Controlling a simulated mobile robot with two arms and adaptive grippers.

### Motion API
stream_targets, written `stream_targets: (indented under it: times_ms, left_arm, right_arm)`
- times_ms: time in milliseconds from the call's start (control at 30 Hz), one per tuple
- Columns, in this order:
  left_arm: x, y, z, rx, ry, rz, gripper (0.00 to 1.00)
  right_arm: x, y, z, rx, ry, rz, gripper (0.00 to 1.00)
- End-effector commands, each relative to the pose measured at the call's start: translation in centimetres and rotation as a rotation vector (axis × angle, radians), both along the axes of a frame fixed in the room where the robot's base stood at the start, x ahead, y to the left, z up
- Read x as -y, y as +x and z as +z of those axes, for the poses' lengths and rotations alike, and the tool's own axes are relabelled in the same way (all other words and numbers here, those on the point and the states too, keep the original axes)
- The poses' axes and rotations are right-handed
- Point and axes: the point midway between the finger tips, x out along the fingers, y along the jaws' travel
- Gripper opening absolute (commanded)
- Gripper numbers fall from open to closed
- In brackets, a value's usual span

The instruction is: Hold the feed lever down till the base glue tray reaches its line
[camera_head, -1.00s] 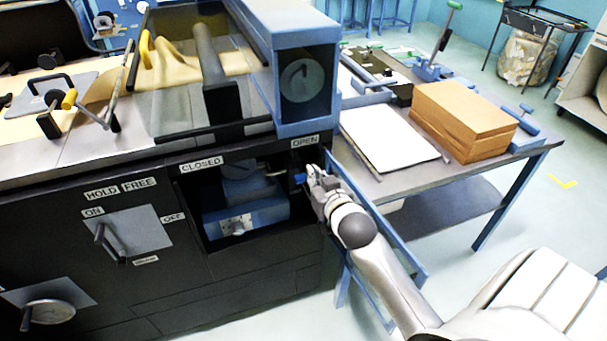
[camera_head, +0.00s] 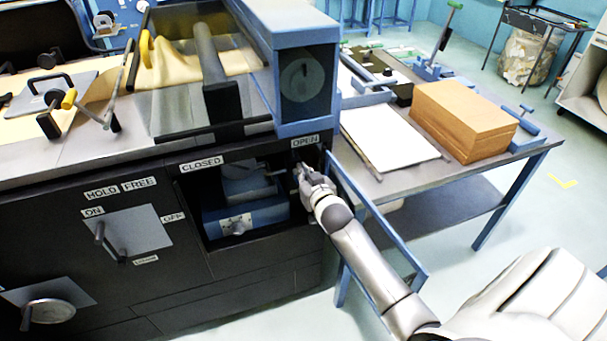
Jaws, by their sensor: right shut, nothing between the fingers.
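My right gripper (camera_head: 301,170) is shut and empty at the right side of an open compartment in the dark machine front, just below the OPEN label. Inside the compartment is a blue box-like unit (camera_head: 250,216) with a pale plate and knob on its front. A thin rod (camera_head: 277,173) runs from the upper part of that unit toward my gripper; whether they touch I cannot tell. I cannot make out for sure which part is the feed lever, nor any glue level or line. My left gripper is not in view.
A blue-framed door (camera_head: 388,236) hangs open beside my right arm. A side table (camera_head: 455,185) holds white sheets (camera_head: 388,136) and a brown stack (camera_head: 464,115). A handle on an ON/OFF plate (camera_head: 140,229) and a round crank (camera_head: 50,312) are on the machine front at left.

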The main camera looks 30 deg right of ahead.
Motion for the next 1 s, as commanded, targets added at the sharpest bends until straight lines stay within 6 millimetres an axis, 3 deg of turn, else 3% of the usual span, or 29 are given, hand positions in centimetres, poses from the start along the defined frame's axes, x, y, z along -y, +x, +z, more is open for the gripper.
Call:
stream_targets:
  times_ms: [1000]
  left_arm:
    - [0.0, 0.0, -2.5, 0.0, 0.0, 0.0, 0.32]
  right_arm:
    - [-0.1, -0.5, -1.0, 0.113, -0.026, -0.001, 0.0]
